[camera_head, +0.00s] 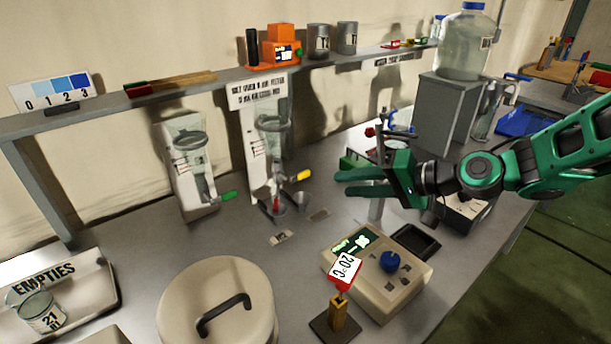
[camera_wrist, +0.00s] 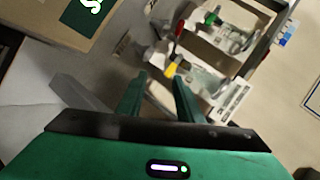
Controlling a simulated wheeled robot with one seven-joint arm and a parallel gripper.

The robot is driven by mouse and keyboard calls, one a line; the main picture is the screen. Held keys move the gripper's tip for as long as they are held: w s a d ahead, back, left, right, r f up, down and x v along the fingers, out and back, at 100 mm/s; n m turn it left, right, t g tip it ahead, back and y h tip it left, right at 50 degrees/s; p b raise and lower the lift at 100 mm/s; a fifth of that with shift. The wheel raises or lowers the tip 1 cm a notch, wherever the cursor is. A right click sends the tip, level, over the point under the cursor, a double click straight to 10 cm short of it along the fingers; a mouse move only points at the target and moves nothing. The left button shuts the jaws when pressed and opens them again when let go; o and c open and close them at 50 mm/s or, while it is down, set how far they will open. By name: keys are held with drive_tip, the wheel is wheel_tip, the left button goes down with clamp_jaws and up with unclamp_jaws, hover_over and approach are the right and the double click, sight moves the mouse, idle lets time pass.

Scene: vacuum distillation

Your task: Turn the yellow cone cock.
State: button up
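The yellow cone cock (camera_head: 301,176) sticks out to the right from the lower part of the right-hand glass vessel (camera_head: 270,130), which is on a white backing. In the wrist view the yellow cock (camera_wrist: 170,69) shows just beyond the fingertips. My gripper (camera_head: 338,182) is to the right of the yellow cock, pointing left at it, with a gap between. Its two green fingers (camera_wrist: 158,85) are apart, with nothing visible between them. A red part (camera_head: 276,203) shows below the yellow cock, near the vessel's outlet.
A green cock (camera_head: 229,195) is on the left-hand glass vessel (camera_head: 190,150). A beige control box (camera_head: 375,280) with a blue knob stands in front of my gripper. A lidded pot (camera_head: 217,305) and an EMPTIES tray (camera_head: 95,290) are at the front left. A shelf (camera_head: 210,85) runs above.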

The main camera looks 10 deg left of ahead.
drive_tip(key=w+a+r+m+y, duration=0.2)
drive_tip(key=a+r+m+y, duration=0.1)
drive_tip(key=a+r+y, duration=0.15)
approach(306, 176)
drive_tip(key=shift+s+x, duration=0.4)
drive_tip(key=shift+x, duration=1.3)
drive_tip(key=shift+m+t, duration=0.3)
drive_tip(key=x, duration=0.6)
drive_tip(key=shift+w, duration=0.3)
drive_tip(key=shift+w+a, duration=0.25)
drive_tip(key=shift+a, duration=0.35)
clamp_jaws()
